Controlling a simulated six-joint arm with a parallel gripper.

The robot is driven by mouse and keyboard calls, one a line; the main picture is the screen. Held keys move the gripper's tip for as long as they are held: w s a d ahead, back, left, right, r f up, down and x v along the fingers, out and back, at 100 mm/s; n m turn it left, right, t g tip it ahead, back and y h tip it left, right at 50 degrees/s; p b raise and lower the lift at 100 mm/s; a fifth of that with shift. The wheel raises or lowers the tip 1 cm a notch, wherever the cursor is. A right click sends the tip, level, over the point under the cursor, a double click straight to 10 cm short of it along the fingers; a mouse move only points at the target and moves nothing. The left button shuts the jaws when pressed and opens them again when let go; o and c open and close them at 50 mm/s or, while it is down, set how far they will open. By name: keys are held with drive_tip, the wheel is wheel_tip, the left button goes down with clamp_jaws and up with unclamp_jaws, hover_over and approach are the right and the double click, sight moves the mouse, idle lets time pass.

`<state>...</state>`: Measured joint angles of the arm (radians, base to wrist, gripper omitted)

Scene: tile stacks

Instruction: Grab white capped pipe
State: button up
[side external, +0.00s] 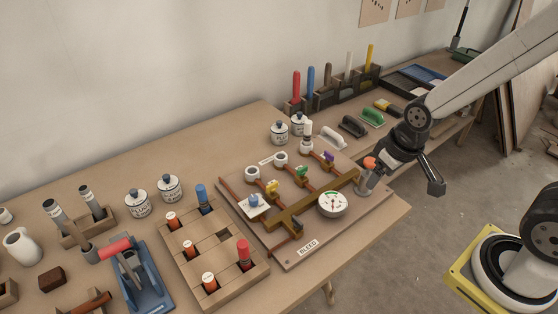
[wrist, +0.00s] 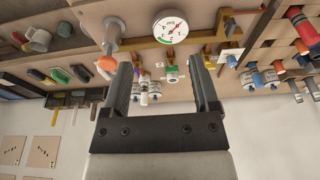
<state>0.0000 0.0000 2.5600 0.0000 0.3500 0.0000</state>
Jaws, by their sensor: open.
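Another white stick (side external: 348,66) stands in the back rack; I cannot tell which is the task's pipe. My gripper (side external: 410,178) is over the board's right edge, near the grey cylinder with the orange knob (side external: 370,163). In the wrist view my gripper (wrist: 160,64) is open with nothing between its fingers. The left finger partly overlaps the knob's edge in view.
A gauge (side external: 333,203) and coloured valves stand on the board. The rack (side external: 330,98) of coloured sticks is behind, with green (side external: 373,118) and black handled tools before it. A wooden block (side external: 215,255) with capped tubes and lidded jars is left.

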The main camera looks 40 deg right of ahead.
drive_tip(key=n+t+y, duration=0.2)
drive_tip(key=n+t, duration=0.2)
drive_tip(key=t, duration=0.4)
approach(309, 121)
drive_tip(key=w, duration=0.2)
drive_tip(key=f+y, duration=0.1)
drive_tip(key=w+f+n+y, duration=0.1)
drive_tip(key=d+f+n+y, duration=0.1)
drive_tip(key=y, duration=0.1)
drive_tip(key=shift+w+f+t, duration=0.25)
drive_tip(key=shift+f+t, duration=0.05)
drive_tip(key=shift+t, duration=0.1)
drive_tip(key=shift+w+a+f+n+y, duration=0.2)
drive_tip(key=shift+w+a+f+y, duration=0.2)
drive_tip(key=shift+f, duration=0.2)
drive_tip(key=shift+w+a+f+n+y, duration=0.2)
drive_tip(key=shift+w+f+y, duration=0.1)
drive_tip(key=shift+w+f, duration=0.25)
drive_tip(key=shift+f, duration=0.1)
drive_tip(key=shift+x, duration=2.55)
